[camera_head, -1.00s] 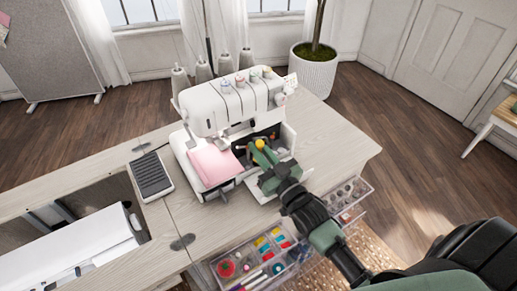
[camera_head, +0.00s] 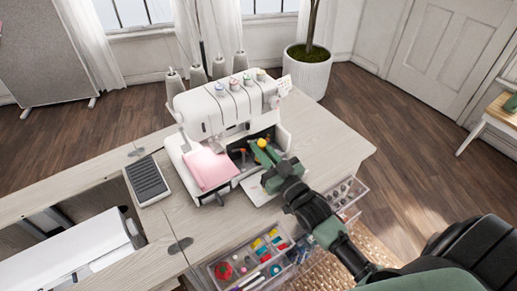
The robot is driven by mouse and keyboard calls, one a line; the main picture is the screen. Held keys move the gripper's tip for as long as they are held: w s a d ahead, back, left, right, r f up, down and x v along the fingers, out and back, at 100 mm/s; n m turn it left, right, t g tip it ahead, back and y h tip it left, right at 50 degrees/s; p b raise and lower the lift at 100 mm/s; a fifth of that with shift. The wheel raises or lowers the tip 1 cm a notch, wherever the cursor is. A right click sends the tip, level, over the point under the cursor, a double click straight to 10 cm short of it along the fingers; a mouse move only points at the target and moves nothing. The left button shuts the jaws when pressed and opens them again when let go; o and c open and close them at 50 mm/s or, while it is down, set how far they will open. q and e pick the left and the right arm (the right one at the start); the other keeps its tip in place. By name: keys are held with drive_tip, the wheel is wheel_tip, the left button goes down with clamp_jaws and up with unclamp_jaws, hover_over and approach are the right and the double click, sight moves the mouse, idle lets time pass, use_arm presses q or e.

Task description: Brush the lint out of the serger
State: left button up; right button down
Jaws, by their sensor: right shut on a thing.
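The white serger (camera_head: 205,112) stands on the pale wooden cabinet top. Its front cover is open, and the dark looper area (camera_head: 239,154) shows at its lower right. A pink cloth (camera_head: 207,168) lies over its left front. My right gripper (camera_head: 259,153) reaches in from the lower right and is at the open looper area. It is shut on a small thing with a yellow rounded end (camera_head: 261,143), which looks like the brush. The gripper hides most of this thing, its bristles and part of the looper area. I cannot make out the lint. My left gripper is out of view.
A dark foot pedal (camera_head: 147,180) lies left of the serger. A white machine (camera_head: 62,252) sits in the cabinet opening at lower left. Open clear drawers (camera_head: 213,268) with sewing supplies jut out below the front edge. The cabinet top right of the serger is clear.

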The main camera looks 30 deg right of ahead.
drive_tip(key=shift+d, duration=0.15)
drive_tip(key=shift+d, duration=0.45)
drive_tip(key=shift+a, duration=0.2)
drive_tip(key=shift+a+p, duration=0.3)
drive_tip(key=shift+p, duration=0.05)
drive_tip(key=shift+a, duration=0.1)
idle(0.4)
drive_tip(key=shift+s+a, duration=0.1)
drive_tip(key=shift+a, duration=0.45)
drive_tip(key=shift+s+a+p, duration=0.1)
drive_tip(key=shift+a+p, duration=0.35)
drive_tip(key=shift+a, duration=0.15)
